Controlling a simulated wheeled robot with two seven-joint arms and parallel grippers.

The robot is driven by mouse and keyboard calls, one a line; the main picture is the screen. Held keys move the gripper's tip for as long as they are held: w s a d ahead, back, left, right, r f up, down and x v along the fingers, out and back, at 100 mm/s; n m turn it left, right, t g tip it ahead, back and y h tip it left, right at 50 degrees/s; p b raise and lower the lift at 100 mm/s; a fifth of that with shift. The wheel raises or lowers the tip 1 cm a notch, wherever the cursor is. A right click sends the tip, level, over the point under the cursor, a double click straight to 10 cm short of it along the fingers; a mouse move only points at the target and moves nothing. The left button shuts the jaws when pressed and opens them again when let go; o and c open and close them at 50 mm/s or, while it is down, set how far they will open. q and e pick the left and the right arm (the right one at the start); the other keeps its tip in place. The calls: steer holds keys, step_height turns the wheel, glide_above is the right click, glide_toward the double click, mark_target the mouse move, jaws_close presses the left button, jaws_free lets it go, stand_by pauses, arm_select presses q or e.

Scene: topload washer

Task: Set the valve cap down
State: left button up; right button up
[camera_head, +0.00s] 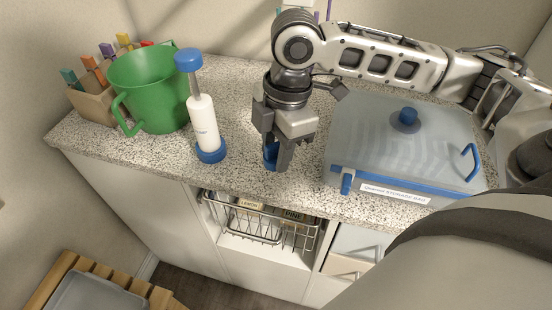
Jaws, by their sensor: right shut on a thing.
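My right gripper (275,165) points down over the counter, between the white pump and the storage box. It is shut on a small blue piece, the valve cap (270,152), which shows at its left finger. The fingers hide part of the cap. I cannot tell whether the cap touches the counter (240,176). My left gripper is not in view.
A white pump with blue base and knob (202,122) stands to the left. A green pitcher (152,92) and a box of markers (92,103) are further left. A lidded storage box (385,145) stands right. A wire basket (262,222) sits below the counter edge.

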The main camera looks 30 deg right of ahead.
steer(key=f, duration=0.3)
steer(key=shift+w+d+f, duration=0.15)
steer(key=shift+w+f, duration=0.05)
steer(key=shift+f, duration=0.05)
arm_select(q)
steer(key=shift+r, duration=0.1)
arm_select(e)
steer(key=shift+f, duration=0.1)
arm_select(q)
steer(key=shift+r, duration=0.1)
arm_select(e)
steer(key=shift+f, duration=0.2)
steer(key=o, duration=1.1)
steer(key=shift+o, duration=0.2)
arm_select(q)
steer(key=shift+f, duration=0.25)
arm_select(e)
steer(key=shift+r, duration=0.15)
arm_select(q)
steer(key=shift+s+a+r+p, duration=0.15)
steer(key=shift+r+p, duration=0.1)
steer(key=shift+p, duration=0.4)
arm_select(e)
step_height(320, 180, up, 12)
steer(key=d, duration=0.1)
steer(key=shift+d, duration=0.4)
